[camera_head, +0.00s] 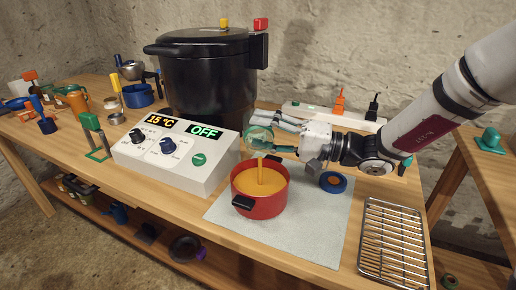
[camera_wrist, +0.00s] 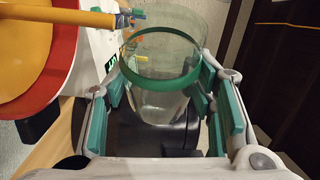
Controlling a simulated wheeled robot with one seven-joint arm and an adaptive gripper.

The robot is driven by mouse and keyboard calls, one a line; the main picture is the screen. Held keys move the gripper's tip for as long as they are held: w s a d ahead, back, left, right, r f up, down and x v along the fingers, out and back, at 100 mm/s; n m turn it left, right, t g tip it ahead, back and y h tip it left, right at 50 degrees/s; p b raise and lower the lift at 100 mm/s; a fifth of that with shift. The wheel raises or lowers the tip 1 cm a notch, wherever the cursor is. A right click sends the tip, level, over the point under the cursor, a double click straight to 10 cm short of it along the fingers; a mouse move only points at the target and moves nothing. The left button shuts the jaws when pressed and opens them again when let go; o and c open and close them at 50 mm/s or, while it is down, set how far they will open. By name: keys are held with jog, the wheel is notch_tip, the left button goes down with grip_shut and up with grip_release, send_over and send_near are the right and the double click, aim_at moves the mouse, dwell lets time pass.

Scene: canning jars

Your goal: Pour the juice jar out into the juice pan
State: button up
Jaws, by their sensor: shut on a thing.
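My gripper (camera_head: 282,136) is shut on the glass juice jar (camera_head: 257,139) and holds it tilted above the red juice pan (camera_head: 262,206). An orange stream of juice (camera_head: 260,172) runs from the jar down into the pan. Orange juice (camera_head: 276,187) covers the inside of the pan. In the wrist view, the clear jar (camera_wrist: 165,52) with its green band sits between my gripper's pads (camera_wrist: 167,98) and looks mostly empty. The stream (camera_wrist: 60,14) and the pan's red rim (camera_wrist: 70,60) show at the left of that view.
The pan stands on a pale grey mat (camera_head: 325,222). A white control box (camera_head: 190,168) reading OFF is to the left, with a large black canner (camera_head: 205,80) behind. A wire rack (camera_head: 394,245) lies at the right, and a blue ring (camera_head: 333,182) lies near my wrist.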

dwell(0.4)
jog(key=shift+s+r+n+y+b, duration=0.15)
jog(key=shift+s+n+y+b, duration=0.2)
jog(key=shift+n+b, duration=0.65)
jog(key=shift+d+r+b, duration=0.1)
jog(key=shift+r+b, duration=0.1)
jog(key=shift+b, duration=0.55)
jog(key=shift+s+r, duration=0.1)
jog(key=shift+s+n+y+b, duration=0.15)
jog(key=shift+n+y+b, duration=0.2)
jog(key=shift+n+b, duration=0.55)
jog(key=shift+s+r+g+b, duration=0.1)
jog(key=shift+r+g+b, duration=0.05)
jog(key=shift+g+b, duration=0.25)
jog(key=shift+p, duration=0.35)
